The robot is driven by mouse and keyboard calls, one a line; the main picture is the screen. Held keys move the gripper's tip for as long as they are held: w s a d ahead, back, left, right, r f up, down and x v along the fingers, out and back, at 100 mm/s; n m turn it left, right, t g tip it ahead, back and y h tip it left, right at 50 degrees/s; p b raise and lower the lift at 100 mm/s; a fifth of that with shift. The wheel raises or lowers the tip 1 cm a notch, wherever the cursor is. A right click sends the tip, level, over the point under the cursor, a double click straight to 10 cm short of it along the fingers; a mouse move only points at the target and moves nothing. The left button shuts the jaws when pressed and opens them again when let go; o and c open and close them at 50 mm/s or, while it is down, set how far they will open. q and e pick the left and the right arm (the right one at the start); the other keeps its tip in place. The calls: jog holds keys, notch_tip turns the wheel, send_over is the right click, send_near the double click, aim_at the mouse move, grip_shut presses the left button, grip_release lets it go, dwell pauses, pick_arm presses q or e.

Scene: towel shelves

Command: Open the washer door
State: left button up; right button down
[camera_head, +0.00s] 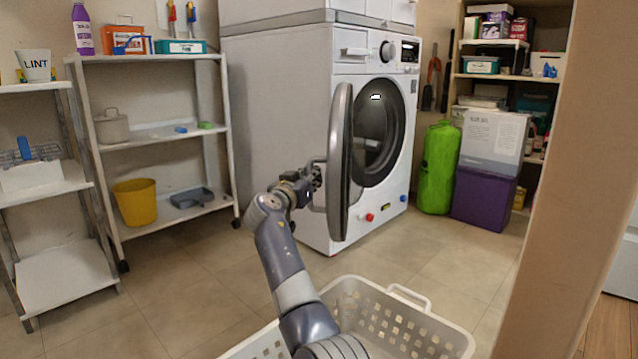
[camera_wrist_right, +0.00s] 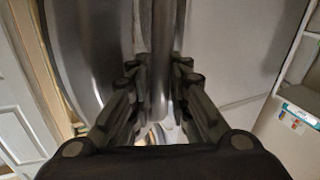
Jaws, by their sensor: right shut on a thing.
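The white washer (camera_head: 300,110) stands at the centre of the head view. Its round grey door (camera_head: 341,150) is swung out and seen nearly edge-on, leaving the dark round opening (camera_head: 380,130) partly uncovered. A grey bar handle (camera_head: 320,205) is on the door's left side. My right gripper (camera_head: 314,178) is at the handle. In the right wrist view, the fingers of my right gripper (camera_wrist_right: 160,80) close around the upright handle bar (camera_wrist_right: 161,60), with the curved door rim (camera_wrist_right: 75,60) to the left. My left gripper is not in view.
A white laundry basket (camera_head: 440,338) sits on the floor in front, below my arm. White shelves (camera_head: 150,58) stand left, with a yellow bucket (camera_head: 135,203). A green bag (camera_head: 438,168) and purple box (camera_head: 484,197) stand right of the washer. A beige post (camera_head: 560,200) blocks the near right.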

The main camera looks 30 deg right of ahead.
jog(key=shift+w+a+f, duration=0.1)
jog(key=shift+w+a, duration=0.3)
jog(key=shift+w, duration=0.05)
jog(key=c, duration=1.8)
grip_release()
jog(key=shift+c, duration=0.2)
jog(key=v, duration=1.2)
jog(key=shift+s, duration=0.1)
